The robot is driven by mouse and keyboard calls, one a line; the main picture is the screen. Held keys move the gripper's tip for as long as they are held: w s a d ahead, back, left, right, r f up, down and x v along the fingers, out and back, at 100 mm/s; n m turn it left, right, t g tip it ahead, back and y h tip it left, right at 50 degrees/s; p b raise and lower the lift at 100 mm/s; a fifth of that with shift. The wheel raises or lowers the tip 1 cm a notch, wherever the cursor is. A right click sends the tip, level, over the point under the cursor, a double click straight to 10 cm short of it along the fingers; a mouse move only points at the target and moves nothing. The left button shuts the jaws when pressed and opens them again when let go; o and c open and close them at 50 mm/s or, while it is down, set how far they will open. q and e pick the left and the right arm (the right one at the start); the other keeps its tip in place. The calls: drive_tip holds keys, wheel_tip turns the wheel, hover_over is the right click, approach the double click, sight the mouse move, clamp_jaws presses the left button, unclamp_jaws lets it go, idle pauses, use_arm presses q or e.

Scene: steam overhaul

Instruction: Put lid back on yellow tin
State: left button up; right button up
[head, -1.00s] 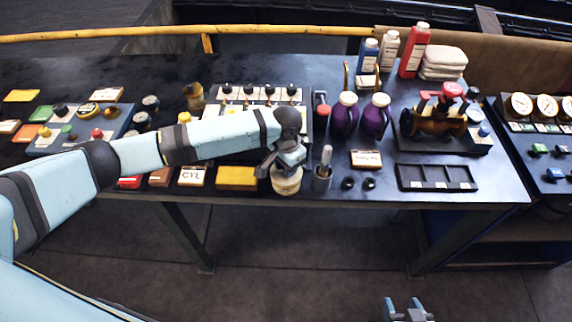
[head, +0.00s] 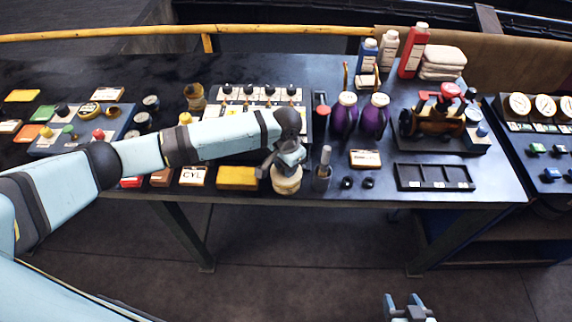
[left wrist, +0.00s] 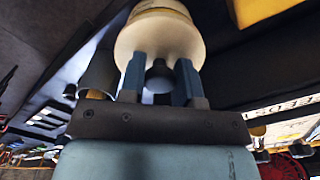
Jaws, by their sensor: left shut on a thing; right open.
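My left gripper (head: 283,163) is at the table's front edge, above a pale cream round tin (head: 287,184). In the left wrist view, its two fingers (left wrist: 160,70) are closed around a small dark knob. Just beyond the knob is a wide cream disc, the lid (left wrist: 158,36), with a yellowish rim of the tin (left wrist: 160,7) behind it. The lid looks seated on or very close to the tin; I cannot tell if it is fully down. My right gripper (head: 402,299) is open and empty, low in front of the table.
A grey cup with a tool (head: 322,177) stands right beside the tin. A yellow block (head: 237,178) and a CYL card (head: 193,176) lie to the left. Purple oil cans (head: 374,117) stand behind to the right. A black divided tray (head: 436,178) lies farther right.

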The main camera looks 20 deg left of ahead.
use_arm(q)
drive_tip(key=shift+f+p, duration=0.15)
drive_tip(key=shift+p, duration=0.85)
idle(0.8)
drive_tip(key=o, duration=1.5)
